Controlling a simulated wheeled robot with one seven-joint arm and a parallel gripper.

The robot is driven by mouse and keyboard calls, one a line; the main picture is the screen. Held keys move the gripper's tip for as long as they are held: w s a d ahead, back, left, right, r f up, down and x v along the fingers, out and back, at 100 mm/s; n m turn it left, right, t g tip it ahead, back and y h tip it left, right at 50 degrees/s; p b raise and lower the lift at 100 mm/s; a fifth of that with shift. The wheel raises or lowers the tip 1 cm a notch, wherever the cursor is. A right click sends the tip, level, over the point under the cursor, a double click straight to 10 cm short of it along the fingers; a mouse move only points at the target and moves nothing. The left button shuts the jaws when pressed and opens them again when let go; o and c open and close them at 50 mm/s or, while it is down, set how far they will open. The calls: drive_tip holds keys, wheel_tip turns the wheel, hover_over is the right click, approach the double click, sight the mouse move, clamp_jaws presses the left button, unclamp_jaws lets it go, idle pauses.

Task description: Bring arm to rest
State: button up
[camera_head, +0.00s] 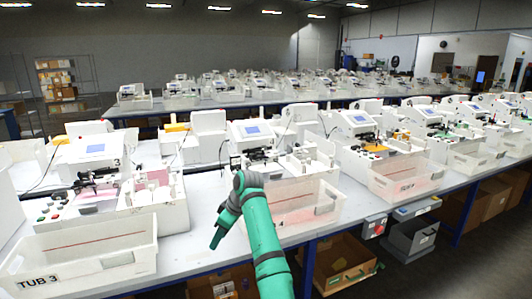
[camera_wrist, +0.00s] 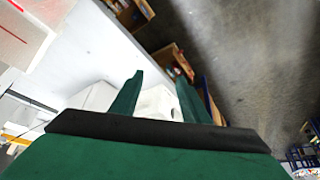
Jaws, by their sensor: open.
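My green arm (camera_head: 262,235) reaches up from the bottom of the head view, over the front of the long white table, with a grey joint at its bend. My gripper (camera_wrist: 163,85) shows in the wrist view with its two green fingers apart and nothing between them. In the head view a green part at the arm's end points down over the table between two plotter stations. Whether it touches anything there cannot be told.
A clear tub (camera_head: 85,262) marked TUB 3 stands at left; another clear tub (camera_head: 310,207) is right behind my arm. White plotter machines with screens line the table. A red-button box (camera_head: 375,226) hangs at the front edge. Cardboard boxes (camera_head: 340,265) sit underneath. Grey floor (camera_wrist: 245,60) is open.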

drive_tip(key=s+a+f+m+t+y, duration=0.1)
drive_tip(key=s+a+f+m, duration=0.15)
drive_tip(key=f, duration=0.85)
drive_tip(key=s+a+f+m+t+y, duration=0.1)
drive_tip(key=s+a+f+t, duration=0.15)
drive_tip(key=f, duration=0.95)
drive_tip(key=s+d+f+m+t+h, duration=0.15)
drive_tip(key=s+f+m+t, duration=0.35)
drive_tip(key=s+f, duration=1.15)
drive_tip(key=s+d+r+m+t+h, duration=0.1)
drive_tip(key=s+d+r+m+h, duration=0.15)
drive_tip(key=s+d, duration=0.65)
drive_tip(key=s+d+r+m+t+h, duration=0.1)
drive_tip(key=s+d+m, duration=0.15)
drive_tip(key=s, duration=1.25)
drive_tip(key=s+d+r+t+h, duration=0.1)
drive_tip(key=s+d+r, duration=0.2)
drive_tip(key=s+r, duration=0.5)
drive_tip(key=s+d+r+t+h, duration=0.1)
drive_tip(key=s+d+r, duration=0.3)
drive_tip(key=s+r, duration=0.5)
drive_tip(key=shift+d+r+m+t, duration=0.2)
drive_tip(key=shift+r+m+t, duration=0.2)
drive_tip(key=shift+r, duration=0.35)
drive_tip(key=shift+c, duration=1.4)
